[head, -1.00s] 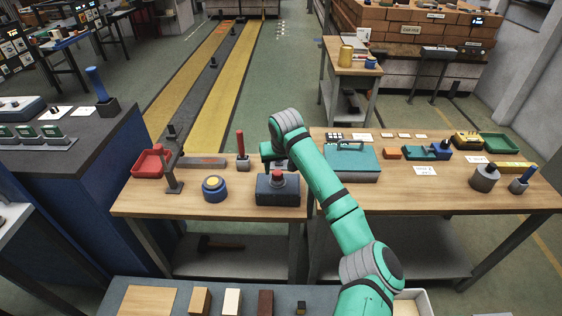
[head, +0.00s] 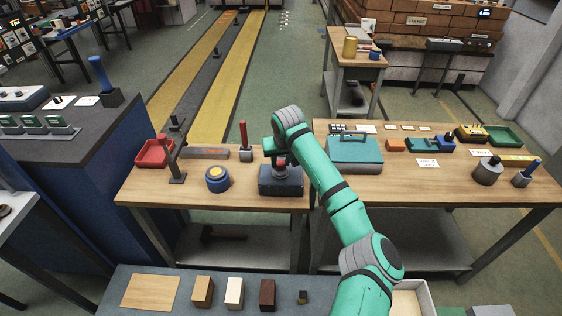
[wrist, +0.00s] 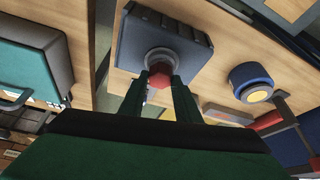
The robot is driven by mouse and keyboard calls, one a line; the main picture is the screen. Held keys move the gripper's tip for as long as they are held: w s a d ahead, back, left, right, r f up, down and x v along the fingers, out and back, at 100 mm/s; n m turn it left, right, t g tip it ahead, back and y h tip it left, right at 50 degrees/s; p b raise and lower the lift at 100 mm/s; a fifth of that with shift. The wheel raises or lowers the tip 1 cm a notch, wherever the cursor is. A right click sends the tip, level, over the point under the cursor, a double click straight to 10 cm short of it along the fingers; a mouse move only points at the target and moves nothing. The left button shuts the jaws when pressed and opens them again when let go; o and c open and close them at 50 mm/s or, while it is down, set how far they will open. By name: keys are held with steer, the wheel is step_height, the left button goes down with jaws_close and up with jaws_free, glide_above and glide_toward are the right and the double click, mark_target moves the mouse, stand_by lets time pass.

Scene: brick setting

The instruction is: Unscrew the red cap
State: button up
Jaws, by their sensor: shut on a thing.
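The red cap (head: 281,162) sits on top of a dark blue-grey block with a round collar (head: 281,182) on the wooden workbench. In the wrist view the red cap (wrist: 159,75) lies between my two fingers, with the block (wrist: 185,40) and its grey collar behind it. My gripper (wrist: 160,84) is shut on the red cap. In the head view my gripper (head: 280,160) is over the block, and my own arm partly covers the area to its right.
A blue round piece with a yellow top (head: 217,179) stands left of the block. A red-handled upright tool (head: 244,136), a dark stand (head: 175,163) and a red tray (head: 154,153) are further left. A teal case (head: 355,150) lies to the right.

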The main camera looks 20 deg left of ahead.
mark_target(282, 164)
steer(key=n+g+y, duration=0.1)
steer(key=n, duration=0.3)
steer(key=shift+w, duration=0.1)
steer(key=shift+d+n+g+y, duration=0.15)
steer(key=shift+n+g+y, duration=0.35)
steer(key=shift+n, duration=0.9)
steer(key=shift+w, duration=0.1)
steer(key=shift+n+g, duration=0.3)
steer(key=shift+n, duration=0.5)
steer(key=o, duration=1.6)
steer(key=shift+o, duration=0.2)
steer(key=shift+r, duration=0.15)
steer(key=shift+r, duration=2.85)
